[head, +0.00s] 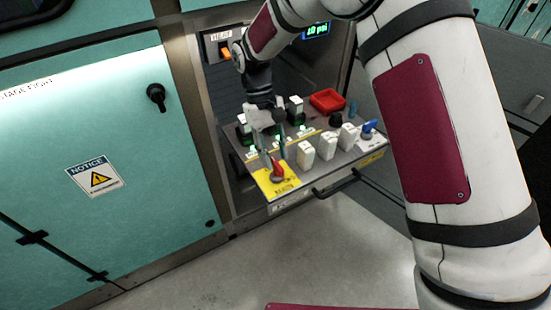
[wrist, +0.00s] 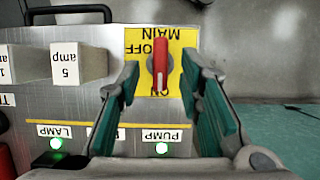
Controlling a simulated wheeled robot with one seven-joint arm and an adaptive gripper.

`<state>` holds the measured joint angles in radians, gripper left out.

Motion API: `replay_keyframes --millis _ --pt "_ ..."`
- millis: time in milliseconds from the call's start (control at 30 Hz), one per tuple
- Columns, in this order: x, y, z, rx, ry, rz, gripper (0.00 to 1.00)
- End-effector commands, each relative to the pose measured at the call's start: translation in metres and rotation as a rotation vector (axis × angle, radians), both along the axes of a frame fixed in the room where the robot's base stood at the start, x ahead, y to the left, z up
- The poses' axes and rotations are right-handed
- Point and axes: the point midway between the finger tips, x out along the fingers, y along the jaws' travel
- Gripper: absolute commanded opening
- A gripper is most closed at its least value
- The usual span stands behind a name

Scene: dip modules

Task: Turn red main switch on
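The red main switch (head: 277,173) sits on a yellow label plate (head: 275,186) at the near left corner of the control panel. In the wrist view the red switch (wrist: 161,68) lies lengthwise between the words OFF and ON, which read upside down. Which end of it is the pointer, I cannot tell. My gripper (head: 274,156) is above the switch, pointing down at it. In the wrist view my gripper (wrist: 160,82) is open, with one green-padded finger on each side of the switch and gaps between. Part of the ON word is hidden by the switch.
White block modules (head: 327,146), one marked 5 amp (wrist: 80,65), stand right of the switch on the panel. A red tray (head: 327,100) and blue knob (head: 369,128) are further along. Green lights glow by LAMP and PUMP. A teal cabinet door (head: 90,130) is at left.

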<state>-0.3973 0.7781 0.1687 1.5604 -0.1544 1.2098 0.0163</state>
Motion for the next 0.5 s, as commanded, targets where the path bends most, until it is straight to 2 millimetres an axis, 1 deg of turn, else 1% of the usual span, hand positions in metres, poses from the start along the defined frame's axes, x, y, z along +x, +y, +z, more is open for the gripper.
replay_keyframes --millis 100,300,400,500 --pt "0.009 0.006 0.024 0.003 -0.005 0.0 0.33" --pt "0.021 0.015 0.06 0.003 -0.004 0.0 0.33" --pt "0.026 0.018 0.074 0.003 -0.004 0.001 0.33" --pt "0.029 0.02 0.083 0.003 -0.003 0.001 0.33"
